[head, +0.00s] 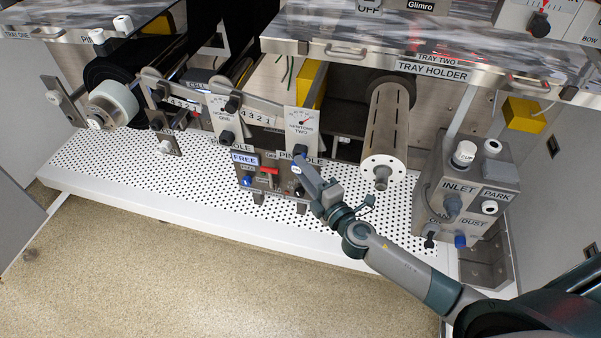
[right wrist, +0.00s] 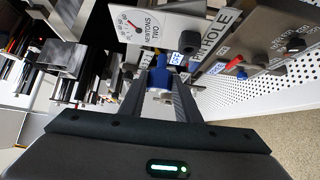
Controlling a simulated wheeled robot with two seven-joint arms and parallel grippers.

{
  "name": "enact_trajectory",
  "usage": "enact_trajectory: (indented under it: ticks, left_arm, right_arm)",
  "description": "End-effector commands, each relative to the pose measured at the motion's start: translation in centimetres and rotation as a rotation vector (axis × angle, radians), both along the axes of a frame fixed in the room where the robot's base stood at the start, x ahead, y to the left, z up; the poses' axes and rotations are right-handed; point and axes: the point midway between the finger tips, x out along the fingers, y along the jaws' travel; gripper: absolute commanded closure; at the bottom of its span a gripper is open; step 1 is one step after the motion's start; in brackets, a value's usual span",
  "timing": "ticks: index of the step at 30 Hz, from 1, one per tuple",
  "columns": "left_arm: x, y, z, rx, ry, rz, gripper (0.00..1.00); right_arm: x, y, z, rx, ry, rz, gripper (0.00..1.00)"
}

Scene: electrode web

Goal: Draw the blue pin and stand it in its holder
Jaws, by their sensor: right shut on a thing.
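My right gripper (head: 301,158) reaches in from the lower right to the panel below the NEWTONS TWO gauge, at the PIN HOLE label. In the right wrist view its fingers (right wrist: 168,82) are shut on a small blue piece, the blue pin (right wrist: 177,59), which shows at the fingertips. The shaft of the pin is hidden, so I cannot tell whether it is still in its hole. I cannot make out the pin's holder for certain. A box at the right carries a PARK label (head: 497,195). My left gripper is not in view.
A red lever (head: 268,170) and a blue knob (head: 247,181) sit beside the gripper. A slotted roller (head: 385,130) stands out to its right. The box (head: 450,190) carries INLET and DUST labels. The perforated white shelf (head: 120,180) is mostly clear in front.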

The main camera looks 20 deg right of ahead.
Motion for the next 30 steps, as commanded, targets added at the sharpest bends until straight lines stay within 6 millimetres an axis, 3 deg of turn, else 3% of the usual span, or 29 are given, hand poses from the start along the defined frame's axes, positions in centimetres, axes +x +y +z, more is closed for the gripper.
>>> enact_trajectory:
  ticks: [16, 24, 30]
  left_arm:
    - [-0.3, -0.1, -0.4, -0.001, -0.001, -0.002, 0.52]
    - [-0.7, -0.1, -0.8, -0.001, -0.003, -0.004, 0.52]
    - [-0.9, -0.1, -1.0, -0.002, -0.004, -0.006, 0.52]
  right_arm:
    - [-5.1, -0.3, 6.5, 0.008, 0.000, -0.120, 0.97]
    - [-12.0, -0.2, 11.4, 0.009, 0.002, -0.203, 0.97]
    - [-15.3, 0.1, 13.0, 0.002, 0.000, -0.213, 0.97]
